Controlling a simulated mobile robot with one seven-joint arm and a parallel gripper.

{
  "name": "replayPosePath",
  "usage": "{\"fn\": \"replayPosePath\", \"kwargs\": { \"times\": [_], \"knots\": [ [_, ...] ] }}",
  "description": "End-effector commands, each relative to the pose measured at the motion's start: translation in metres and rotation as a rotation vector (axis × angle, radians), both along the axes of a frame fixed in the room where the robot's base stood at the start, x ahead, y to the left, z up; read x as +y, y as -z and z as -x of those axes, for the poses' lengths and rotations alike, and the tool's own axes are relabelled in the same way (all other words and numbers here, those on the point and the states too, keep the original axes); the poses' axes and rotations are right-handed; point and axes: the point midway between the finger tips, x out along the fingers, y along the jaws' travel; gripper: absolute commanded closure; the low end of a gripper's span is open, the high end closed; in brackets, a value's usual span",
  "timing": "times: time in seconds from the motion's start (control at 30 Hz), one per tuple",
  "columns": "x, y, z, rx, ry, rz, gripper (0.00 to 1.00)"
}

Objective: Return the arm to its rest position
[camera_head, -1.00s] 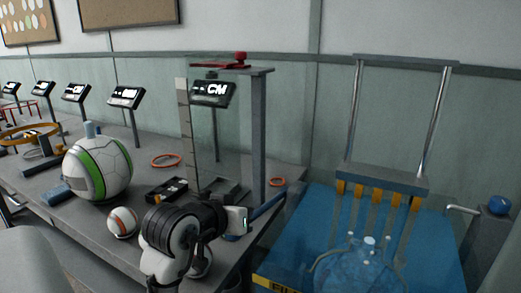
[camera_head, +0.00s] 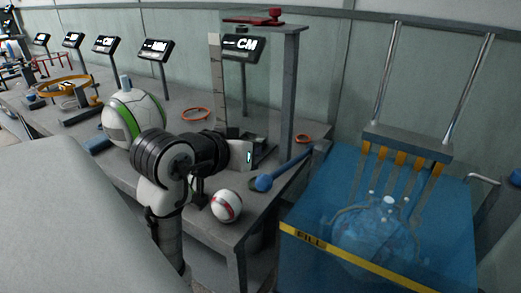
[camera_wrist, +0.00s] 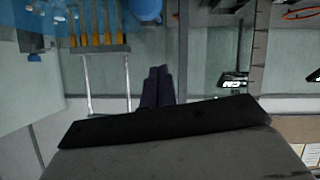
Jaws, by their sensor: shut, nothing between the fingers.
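My arm stands in front of the grey workbench (camera_head: 255,208) in the head view, its dark joints bent and its white hand pointing right. My gripper (camera_wrist: 157,72) shows in the wrist view as two dark fingers side by side, shut with nothing between them. In the head view its fingertips are hard to make out beyond the hand.
A small red-striped ball (camera_head: 226,205) lies by the bench's front edge. A green-and-white ball (camera_head: 135,118) is behind my arm. A measuring stand with a red handle (camera_head: 275,15) rises behind. A blue tank (camera_head: 300,262) with a press (camera_head: 405,140) stands right.

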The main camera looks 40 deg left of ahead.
Motion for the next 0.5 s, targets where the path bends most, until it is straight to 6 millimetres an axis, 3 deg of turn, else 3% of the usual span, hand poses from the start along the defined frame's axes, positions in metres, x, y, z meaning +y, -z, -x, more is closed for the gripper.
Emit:
{"fn": "replayPosePath", "kwargs": {
  "times": [0.37,0.5],
  "knots": [
    [-0.001,-0.005,0.006,-0.006,-0.001,-0.002,1.0],
    [0.0,-0.028,-0.007,-0.124,-0.023,-0.037,1.0]
  ]
}}
